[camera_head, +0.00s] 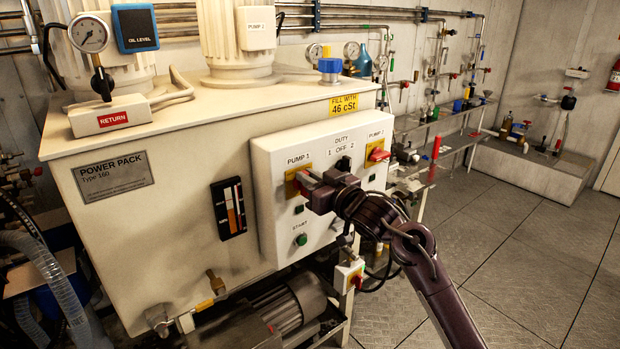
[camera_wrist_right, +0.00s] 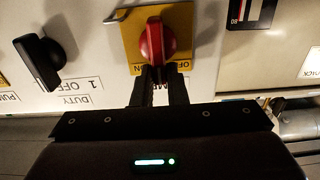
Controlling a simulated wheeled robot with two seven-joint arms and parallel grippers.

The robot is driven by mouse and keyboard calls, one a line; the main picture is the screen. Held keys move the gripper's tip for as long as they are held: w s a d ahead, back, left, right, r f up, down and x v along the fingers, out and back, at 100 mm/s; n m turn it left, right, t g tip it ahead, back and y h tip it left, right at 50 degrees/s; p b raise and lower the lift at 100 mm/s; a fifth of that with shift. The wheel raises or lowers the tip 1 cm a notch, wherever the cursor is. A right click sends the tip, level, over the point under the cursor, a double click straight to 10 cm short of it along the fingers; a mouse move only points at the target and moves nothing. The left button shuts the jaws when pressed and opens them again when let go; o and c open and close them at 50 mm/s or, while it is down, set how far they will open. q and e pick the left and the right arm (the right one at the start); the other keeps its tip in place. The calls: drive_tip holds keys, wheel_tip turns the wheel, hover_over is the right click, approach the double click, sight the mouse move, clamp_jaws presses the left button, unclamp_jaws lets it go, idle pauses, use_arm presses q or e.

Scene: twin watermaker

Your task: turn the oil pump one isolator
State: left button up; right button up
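The pump 1 isolator is a red knob (camera_wrist_right: 155,40) on a yellow plate (camera_wrist_right: 184,22), seen upside down in the right wrist view. In the head view its yellow plate (camera_head: 291,187) sits under the PUMP 1 label on the white control panel (camera_head: 272,215), with the knob mostly hidden by my gripper. My right gripper (camera_wrist_right: 160,72) is at the knob; it also shows in the head view (camera_head: 310,183). Its two black fingers are close together, one on each side of the knob's handle end, and look closed on it. My left gripper is not in view.
The black duty switch (camera_head: 343,163) and the red pump 2 isolator (camera_head: 379,154) lie right of the gripper on the same panel. The green start button (camera_head: 301,239) is below. A motor (camera_head: 290,305) lies beneath the tank. Open floor (camera_head: 540,250) is at right.

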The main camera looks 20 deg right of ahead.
clamp_jaws()
